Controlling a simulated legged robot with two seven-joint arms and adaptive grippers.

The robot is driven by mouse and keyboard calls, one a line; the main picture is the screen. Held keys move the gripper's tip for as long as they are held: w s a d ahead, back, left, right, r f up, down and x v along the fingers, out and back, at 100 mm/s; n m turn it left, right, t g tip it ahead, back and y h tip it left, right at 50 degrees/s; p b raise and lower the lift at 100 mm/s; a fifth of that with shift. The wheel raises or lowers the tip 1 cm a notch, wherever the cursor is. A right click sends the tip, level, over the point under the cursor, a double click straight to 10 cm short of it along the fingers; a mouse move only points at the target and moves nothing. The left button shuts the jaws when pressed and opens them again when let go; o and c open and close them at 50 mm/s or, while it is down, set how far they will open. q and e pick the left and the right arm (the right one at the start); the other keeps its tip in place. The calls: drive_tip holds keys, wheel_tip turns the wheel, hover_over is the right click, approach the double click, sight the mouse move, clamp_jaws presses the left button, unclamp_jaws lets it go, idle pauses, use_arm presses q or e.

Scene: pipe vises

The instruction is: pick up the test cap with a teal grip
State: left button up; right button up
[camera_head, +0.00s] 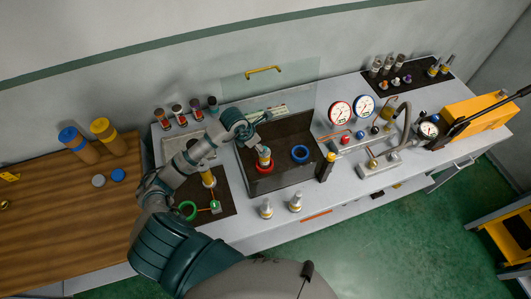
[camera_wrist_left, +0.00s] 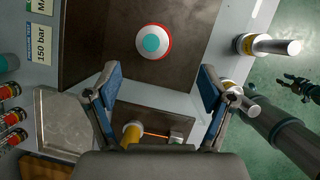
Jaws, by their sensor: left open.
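My left gripper (camera_head: 252,131) is open and empty, above and slightly left of the cap. In the wrist view its fingers (camera_wrist_left: 158,97) are spread apart, with the cap beyond the tips. A dark claw-like shape, probably my right gripper (camera_wrist_left: 299,87), shows small over the floor.
Two metal fittings (camera_head: 296,201) stand at the bench's front edge. A clear panel (camera_head: 270,80) stands behind.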

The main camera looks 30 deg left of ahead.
use_arm(q)
drive_tip(key=b+x, duration=0.1)
drive_tip(key=x, duration=0.2)
drive_tip(key=shift+w+f, duration=0.25)
drive_tip(key=shift+f, duration=0.1)
drive_tip(key=shift+w+a+f, duration=0.15)
drive_tip(key=shift+w+f, duration=0.05)
drive_tip(key=shift+w+a+f+b, duration=0.1)
drive_tip(key=shift+a+f+b, duration=0.1)
drive_tip(key=shift+f+b, duration=0.2)
drive_tip(key=b+x, duration=0.1)
drive_tip(key=x, duration=0.1)
drive_tip(key=b+x, duration=0.1)
drive_tip(key=shift+a+f+b, duration=0.3)
drive_tip(key=shift+f+b, duration=0.05)
drive_tip(key=shift+f, duration=0.05)
drive_tip(key=shift+w+d+f, duration=0.1)
drive_tip(key=shift+w+f, duration=0.1)
drive_tip(key=shift+f, duration=0.05)
drive_tip(key=shift+w+d+r, duration=0.1)
drive_tip(key=shift+d+r, duration=0.05)
drive_tip(key=shift+d, duration=0.3)
drive_tip(key=shift+a, duration=0.1)
drive_tip(key=c, duration=1.2)
drive_tip(key=shift+a, duration=0.25)
drive_tip(key=shift+c, duration=0.7)
